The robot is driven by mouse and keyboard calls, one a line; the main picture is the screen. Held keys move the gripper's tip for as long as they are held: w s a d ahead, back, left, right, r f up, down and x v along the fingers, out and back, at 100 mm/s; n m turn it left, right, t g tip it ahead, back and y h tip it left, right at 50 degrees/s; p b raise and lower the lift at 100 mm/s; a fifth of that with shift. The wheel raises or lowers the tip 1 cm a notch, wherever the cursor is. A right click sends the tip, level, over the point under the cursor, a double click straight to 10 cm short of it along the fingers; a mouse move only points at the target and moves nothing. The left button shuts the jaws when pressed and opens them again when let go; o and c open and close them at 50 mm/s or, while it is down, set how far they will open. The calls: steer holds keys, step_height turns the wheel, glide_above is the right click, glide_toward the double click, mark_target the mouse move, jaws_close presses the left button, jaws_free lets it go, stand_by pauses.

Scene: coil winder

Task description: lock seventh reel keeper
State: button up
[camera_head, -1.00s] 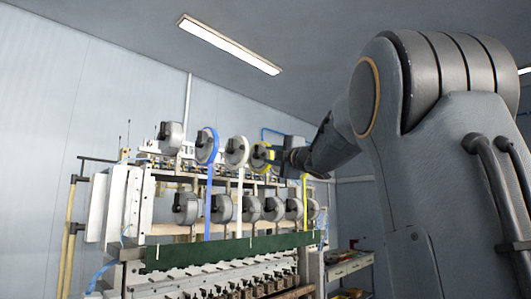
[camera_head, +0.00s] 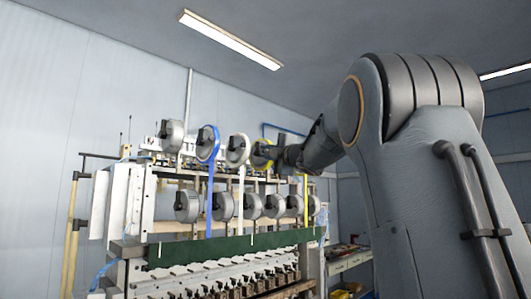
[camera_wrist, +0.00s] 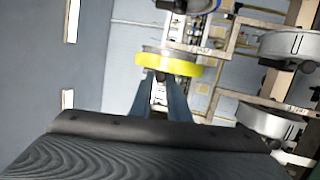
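The upper row of the winder holds a grey reel (camera_head: 172,136), a blue reel (camera_head: 206,143), a white reel (camera_head: 236,150) and a yellow reel (camera_head: 260,155), with dark keepers at their hubs. My gripper (camera_head: 280,154) is at the yellow reel, on its right side. In the wrist view the yellow reel (camera_wrist: 168,66) is seen edge-on, just beyond the fingertips of my gripper (camera_wrist: 160,77). The two fingers stand apart with a gap between them. The yellow reel's keeper is mostly hidden, and I cannot tell whether the fingertips touch it.
A lower row of grey reels (camera_head: 222,206) sits under the upper one, above a green strip (camera_head: 240,244). In the wrist view, grey reels (camera_wrist: 290,45) are close on the right. A shelf unit (camera_head: 346,263) stands right of the winder.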

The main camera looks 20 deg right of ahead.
steer(key=shift+s+d, duration=0.15)
steer(key=shift+d, duration=0.05)
steer(key=shift+s+d+r, duration=0.1)
steer(key=shift+s+d, duration=0.2)
steer(key=shift+s, duration=0.7)
steer(key=o, duration=0.6)
steer(key=shift+d, duration=0.1)
steer(key=shift+s, duration=0.1)
steer(key=s, duration=0.7)
steer(key=shift+s+d, duration=0.1)
steer(key=shift+d, duration=0.05)
stand_by(0.5)
